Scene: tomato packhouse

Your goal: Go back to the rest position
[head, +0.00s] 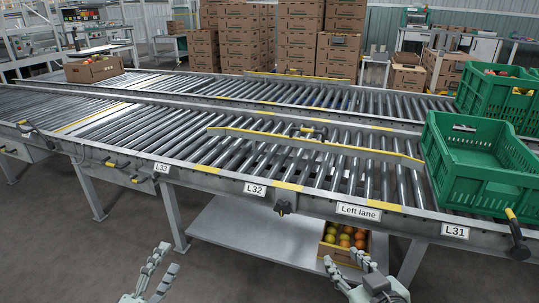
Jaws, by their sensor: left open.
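My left gripper (164,262) shows at the bottom edge, over the floor in front of the conveyor. Its fingers are apart with nothing between them. My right gripper (343,264) is at the bottom right of centre, in front of the lower shelf. Its fingers also look apart and nothing shows between them. Both grippers are clear of the conveyor and touch nothing that I can see.
The roller conveyor's front rail (225,182) crosses the view. An empty green crate (470,188) sits on it at right; another crate (492,92) with produce stands behind. A fruit box (355,264) is on the lower shelf (250,232). A cardboard box (93,70) sits far left. Floor at lower left is clear.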

